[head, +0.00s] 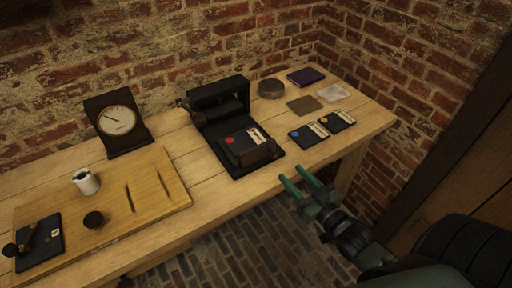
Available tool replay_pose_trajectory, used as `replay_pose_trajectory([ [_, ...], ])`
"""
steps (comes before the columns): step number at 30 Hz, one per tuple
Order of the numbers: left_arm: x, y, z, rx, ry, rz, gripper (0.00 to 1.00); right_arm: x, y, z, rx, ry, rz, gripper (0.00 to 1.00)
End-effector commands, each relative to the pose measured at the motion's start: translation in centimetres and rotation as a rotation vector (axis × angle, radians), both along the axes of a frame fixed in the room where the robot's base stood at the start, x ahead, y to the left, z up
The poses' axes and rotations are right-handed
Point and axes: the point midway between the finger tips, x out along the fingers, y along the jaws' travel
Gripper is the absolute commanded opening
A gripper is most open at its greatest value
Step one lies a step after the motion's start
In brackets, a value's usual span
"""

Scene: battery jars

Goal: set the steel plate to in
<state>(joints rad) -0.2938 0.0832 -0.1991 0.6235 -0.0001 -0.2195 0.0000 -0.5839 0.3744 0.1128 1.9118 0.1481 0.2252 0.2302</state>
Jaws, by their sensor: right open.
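A black device (214,98) with an upright frame and crossbar stands near the middle of the table. On its flat base lies a dark block (248,146) with a red dot and a pale label. Two dark flat pieces lie to its right, one with a blue dot (307,136) and one with an orange dot (336,121). I cannot tell which piece is the steel plate. My right gripper (293,174) is open and empty, off the table's front edge, below the blue-dot piece and touching nothing. My left gripper is out of view.
The table (207,199) also holds a dial gauge (117,122), a slotted wooden board (165,187) with a white jug (86,182) and dark cup (94,220), a round tin (271,88), a purple book (305,76), a brown square (304,105) and a clear dish (334,93). Brick walls stand behind.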

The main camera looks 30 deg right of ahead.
Motion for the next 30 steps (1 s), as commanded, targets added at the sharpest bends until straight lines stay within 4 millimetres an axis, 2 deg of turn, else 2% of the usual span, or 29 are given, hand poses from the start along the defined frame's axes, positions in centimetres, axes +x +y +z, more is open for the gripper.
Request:
replay_pose_trajectory([
  [5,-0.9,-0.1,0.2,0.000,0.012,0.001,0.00,1.7,0.2,0.6,0.001,-0.012,0.003,0.44],
  [9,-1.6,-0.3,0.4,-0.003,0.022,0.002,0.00,4.1,0.4,0.6,0.001,-0.012,0.002,0.44],
  [15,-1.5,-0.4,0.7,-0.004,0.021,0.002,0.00,6.8,0.6,0.5,0.001,-0.010,0.003,0.44],
  [20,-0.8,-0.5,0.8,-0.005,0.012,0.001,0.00,7.7,0.7,0.3,0.001,-0.007,0.002,0.44],
  [27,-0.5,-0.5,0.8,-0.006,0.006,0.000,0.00,7.7,0.7,0.3,0.001,-0.007,0.002,0.44],
  [28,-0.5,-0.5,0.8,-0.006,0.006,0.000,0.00,7.7,0.7,0.3,0.001,-0.007,0.002,0.39],
  [30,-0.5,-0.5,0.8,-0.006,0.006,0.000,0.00,7.7,0.7,0.3,0.001,-0.007,0.002,0.19],
])
